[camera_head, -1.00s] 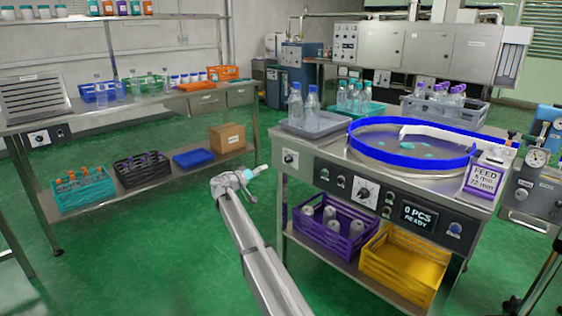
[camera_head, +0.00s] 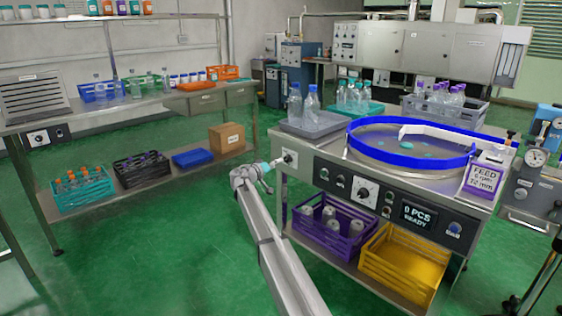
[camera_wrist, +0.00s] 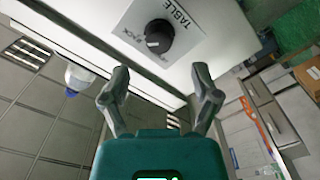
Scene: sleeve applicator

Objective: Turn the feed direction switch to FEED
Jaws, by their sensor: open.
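A black rotary knob (camera_wrist: 159,36) sits on a white plate (camera_wrist: 190,20) in the wrist view. The plate reads "TABLE", and a smaller word by the knob seems to end in "CK"; the word FEED is not legible there. In the head view this plate (camera_head: 290,157) is at the left end of the feeder table's front panel. My gripper (camera_wrist: 161,75) is open and empty, its two fingers spread below the knob in the picture, apart from it. In the head view my gripper (camera_head: 268,166) is just left of the plate.
Another knob plate (camera_head: 365,194) is further right on the panel, near a display (camera_head: 419,215) reading "0 PCS READY". A blue-rimmed round table (camera_head: 470,165) and a grey tray (camera_head: 315,127) with bottles are above. A purple crate (camera_head: 350,245) is below.

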